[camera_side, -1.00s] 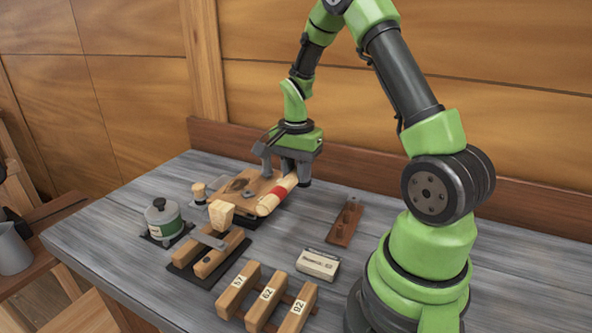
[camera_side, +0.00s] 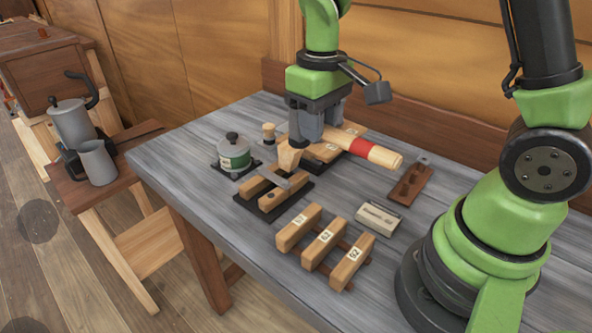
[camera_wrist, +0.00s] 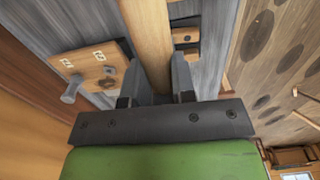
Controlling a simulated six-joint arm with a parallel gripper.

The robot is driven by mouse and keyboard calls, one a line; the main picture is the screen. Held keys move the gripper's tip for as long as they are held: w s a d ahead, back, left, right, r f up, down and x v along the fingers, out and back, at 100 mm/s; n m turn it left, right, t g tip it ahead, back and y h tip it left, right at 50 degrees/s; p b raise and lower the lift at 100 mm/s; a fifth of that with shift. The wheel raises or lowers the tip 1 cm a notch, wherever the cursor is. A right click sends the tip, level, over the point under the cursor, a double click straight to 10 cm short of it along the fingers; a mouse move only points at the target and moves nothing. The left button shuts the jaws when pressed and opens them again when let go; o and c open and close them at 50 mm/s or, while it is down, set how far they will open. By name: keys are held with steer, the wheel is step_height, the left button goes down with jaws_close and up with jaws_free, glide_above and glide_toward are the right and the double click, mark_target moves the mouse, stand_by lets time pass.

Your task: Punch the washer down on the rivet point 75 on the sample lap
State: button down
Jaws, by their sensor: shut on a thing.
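My gripper (camera_side: 318,125) is shut on a long pale wooden tool (camera_side: 384,156) with a red band near one end. In the side view the tool sticks out to the right of the fingers. In the wrist view a plain wooden shaft (camera_wrist: 148,35) runs between the fingers and out of the top edge. The sample lap (camera_wrist: 92,70) is a wooden board with two white labels, a grey peg and a dark round spot. In the side view the lap (camera_side: 322,152) lies partly hidden behind my gripper and the tool. I cannot read its labels or make out the washer.
Clear bench lies at front left.

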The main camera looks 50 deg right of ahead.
steer(key=w+d+r+m, duration=0.2)
steer(key=d+m, duration=0.1)
steer(key=d, duration=0.4)
steer(key=w+d+r+m, duration=0.2)
steer(key=w+d+m, duration=0.1)
steer(key=d, duration=0.4)
steer(key=w+d+r+m, duration=0.2)
steer(key=d, duration=0.5)
steer(key=shift+w+r+m, duration=0.3)
steer(key=shift+w+m, duration=0.1)
